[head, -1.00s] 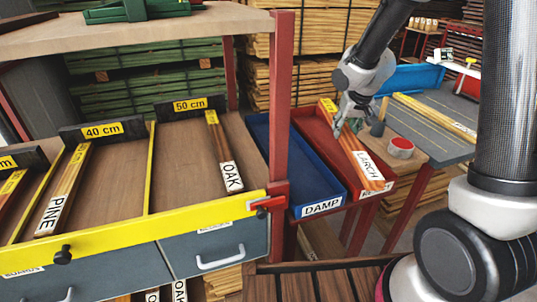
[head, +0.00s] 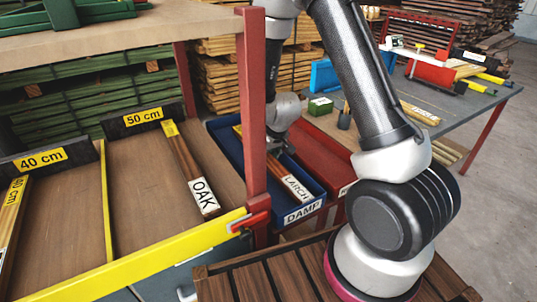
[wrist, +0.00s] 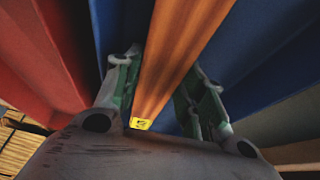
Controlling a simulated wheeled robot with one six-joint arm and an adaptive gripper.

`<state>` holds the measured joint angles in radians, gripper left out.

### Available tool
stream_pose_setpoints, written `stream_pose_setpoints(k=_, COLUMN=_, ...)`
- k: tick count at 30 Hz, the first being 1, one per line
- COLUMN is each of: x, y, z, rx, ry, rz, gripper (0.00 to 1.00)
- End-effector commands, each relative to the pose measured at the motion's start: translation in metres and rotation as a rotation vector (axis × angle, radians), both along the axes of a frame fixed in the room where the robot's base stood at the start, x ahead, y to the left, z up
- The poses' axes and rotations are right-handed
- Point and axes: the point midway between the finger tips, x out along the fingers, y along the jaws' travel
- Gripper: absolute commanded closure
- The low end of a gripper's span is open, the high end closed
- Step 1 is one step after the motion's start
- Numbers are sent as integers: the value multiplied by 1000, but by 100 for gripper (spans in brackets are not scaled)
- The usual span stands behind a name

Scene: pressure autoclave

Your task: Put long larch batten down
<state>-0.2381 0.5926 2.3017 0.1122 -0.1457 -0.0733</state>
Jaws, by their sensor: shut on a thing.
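The long larch batten (head: 296,187) is an orange-brown strip with a white LARCH label at its near end. It lies lengthwise within the blue DAMP tray (head: 304,212). My gripper (head: 281,147) is over the tray and shut on the batten; the red post and my arm partly hide this area. In the wrist view the batten (wrist: 182,45) runs between the two green-padded fingers of my gripper (wrist: 160,75), with blue tray walls on both sides. Whether the batten rests on the tray floor cannot be told.
A red tray (head: 328,158) stands directly right of the blue one. A red post (head: 252,110) rises at its left. Left is the sorting rack with an OAK batten (head: 190,170) in the 50 cm bay. A grey worktable (head: 445,100) stands behind right.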

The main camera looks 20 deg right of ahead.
Motion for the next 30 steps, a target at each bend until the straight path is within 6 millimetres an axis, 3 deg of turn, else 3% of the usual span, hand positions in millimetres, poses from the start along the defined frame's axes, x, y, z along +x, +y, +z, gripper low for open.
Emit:
stream_pose_setpoints(k=12, x=0, y=1, z=-6, rx=1, ry=-2, rz=-1, gripper=99)
stream_pose_setpoints(k=13, x=-1, y=1, z=-6, rx=1, ry=-1, rz=-1, gripper=55)
stream_pose_setpoints(k=14, x=-1, y=1, z=-6, rx=1, ry=-1, rz=-1, gripper=51)
stream_pose_setpoints(k=24, x=-1, y=1, z=-3, rx=1, ry=-2, rz=-1, gripper=51)
stream_pose_setpoints(k=30, x=3, y=-6, z=24, rx=2, ry=-7, rz=-1, gripper=51)
